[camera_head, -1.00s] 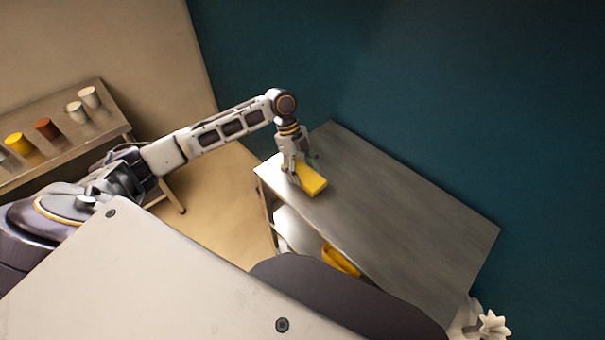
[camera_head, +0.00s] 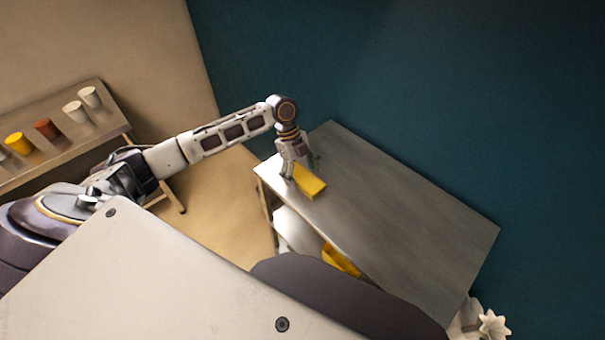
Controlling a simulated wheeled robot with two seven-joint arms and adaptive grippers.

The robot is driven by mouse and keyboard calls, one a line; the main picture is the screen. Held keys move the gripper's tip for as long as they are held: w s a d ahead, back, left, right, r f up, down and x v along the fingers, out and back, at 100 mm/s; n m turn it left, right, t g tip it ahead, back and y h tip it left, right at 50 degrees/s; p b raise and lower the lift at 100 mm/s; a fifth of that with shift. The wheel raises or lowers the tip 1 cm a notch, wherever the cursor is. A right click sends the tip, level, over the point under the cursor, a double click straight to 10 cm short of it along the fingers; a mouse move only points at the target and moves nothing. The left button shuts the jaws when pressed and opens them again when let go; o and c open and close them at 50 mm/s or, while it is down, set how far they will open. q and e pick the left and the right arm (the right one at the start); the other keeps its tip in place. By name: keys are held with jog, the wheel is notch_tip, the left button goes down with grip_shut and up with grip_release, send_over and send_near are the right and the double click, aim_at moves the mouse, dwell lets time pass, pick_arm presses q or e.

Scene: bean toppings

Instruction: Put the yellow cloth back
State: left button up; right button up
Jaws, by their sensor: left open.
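The yellow cloth (camera_head: 309,183) is a small folded yellow block lying on the grey metal table (camera_head: 400,220), near its left corner. My left gripper (camera_head: 300,171) points down at the cloth's upper-left end, with its fingers apart. One finger is in front of the cloth's left side and the other is near its far side. Whether the fingers touch the cloth cannot be told. My right gripper is not in view.
A yellow item (camera_head: 341,261) sits on the shelf under the tabletop. At the left, a side table (camera_head: 60,150) holds several cups, among them a yellow cup (camera_head: 20,143) and a brown cup (camera_head: 47,129). A white flower-like object (camera_head: 493,325) is at the lower right. Most of the metal tabletop is bare.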

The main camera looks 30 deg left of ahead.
pick_arm(q)
jog(key=shift+v, duration=0.85)
jog(key=v, duration=1)
jog(key=shift+r, duration=0.25)
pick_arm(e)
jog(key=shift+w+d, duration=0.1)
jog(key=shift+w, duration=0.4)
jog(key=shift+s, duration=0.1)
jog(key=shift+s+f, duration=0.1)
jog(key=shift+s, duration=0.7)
